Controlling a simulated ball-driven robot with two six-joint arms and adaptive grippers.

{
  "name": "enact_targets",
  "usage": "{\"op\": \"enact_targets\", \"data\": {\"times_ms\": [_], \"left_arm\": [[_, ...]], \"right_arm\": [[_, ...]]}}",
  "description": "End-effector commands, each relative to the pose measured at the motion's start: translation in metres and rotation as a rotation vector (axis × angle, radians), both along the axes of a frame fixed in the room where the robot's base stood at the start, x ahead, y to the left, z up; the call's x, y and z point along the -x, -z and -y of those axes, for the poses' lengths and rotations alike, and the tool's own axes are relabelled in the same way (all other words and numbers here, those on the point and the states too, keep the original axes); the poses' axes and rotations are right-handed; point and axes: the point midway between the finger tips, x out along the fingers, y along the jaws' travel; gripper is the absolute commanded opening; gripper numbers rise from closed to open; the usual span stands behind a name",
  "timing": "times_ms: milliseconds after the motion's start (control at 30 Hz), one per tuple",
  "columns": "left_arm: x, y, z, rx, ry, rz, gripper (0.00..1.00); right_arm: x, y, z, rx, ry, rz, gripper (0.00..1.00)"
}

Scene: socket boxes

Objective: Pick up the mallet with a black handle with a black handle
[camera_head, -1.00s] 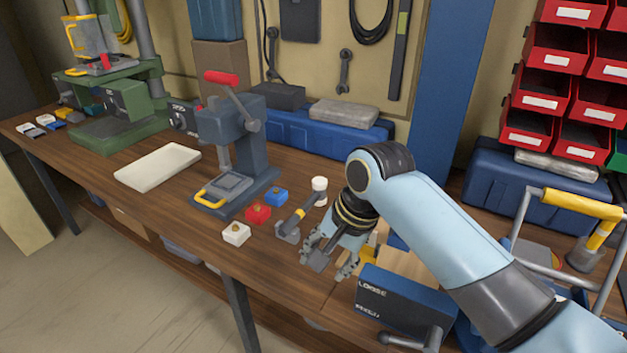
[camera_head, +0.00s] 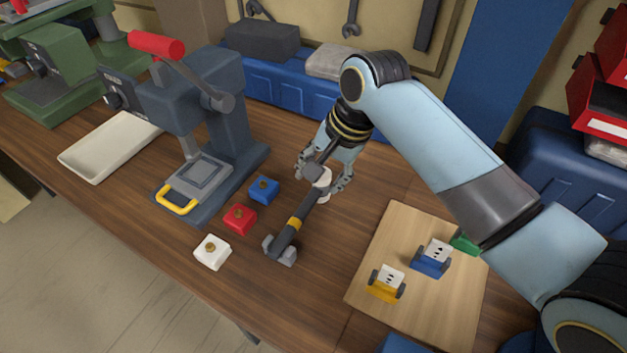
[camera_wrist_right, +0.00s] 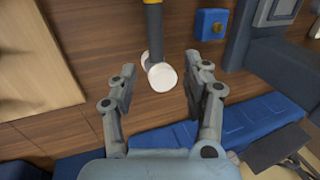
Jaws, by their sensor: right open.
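The mallet (camera_head: 302,212) lies on the wooden bench, with a black handle, a yellow band and a white head at its far end. Its near end meets a grey block (camera_head: 280,250). In the right wrist view the white head (camera_wrist_right: 162,77) and part of the handle show between the fingers. My right gripper (camera_head: 322,178) is open at the head end, one finger on each side; it also shows in the right wrist view (camera_wrist_right: 160,70). I cannot tell whether the fingers touch the head. My left gripper is not in view.
White (camera_head: 211,252), red (camera_head: 240,218) and blue (camera_head: 264,190) small blocks lie left of the mallet. A grey press (camera_head: 225,120) stands behind them. A wooden board (camera_head: 400,315) with small coloured pieces lies to the right. A blue case (camera_head: 290,85) stands at the back.

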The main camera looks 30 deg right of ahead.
Motion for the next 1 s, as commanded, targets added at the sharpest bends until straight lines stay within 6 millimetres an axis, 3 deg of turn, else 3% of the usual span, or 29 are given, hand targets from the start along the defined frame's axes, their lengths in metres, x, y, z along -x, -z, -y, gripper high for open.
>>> {"op": "enact_targets", "data": {"times_ms": [200, 333, 667, 967, 1000], "left_arm": [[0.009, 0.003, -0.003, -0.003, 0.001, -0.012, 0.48], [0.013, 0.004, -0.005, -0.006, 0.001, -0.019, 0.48], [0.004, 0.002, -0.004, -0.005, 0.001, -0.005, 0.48], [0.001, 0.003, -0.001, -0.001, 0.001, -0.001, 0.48], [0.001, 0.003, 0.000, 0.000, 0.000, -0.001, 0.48]], "right_arm": [[-0.009, 0.035, -0.006, -0.001, 0.000, -0.003, 0.49], [-0.011, 0.045, -0.008, 0.000, 0.000, -0.001, 0.49], [-0.019, 0.089, -0.012, 0.000, 0.000, -0.001, 0.49], [-0.021, 0.095, -0.013, 0.001, 0.000, 0.000, 0.49], [-0.021, 0.095, -0.013, 0.001, 0.000, 0.000, 0.45]]}}
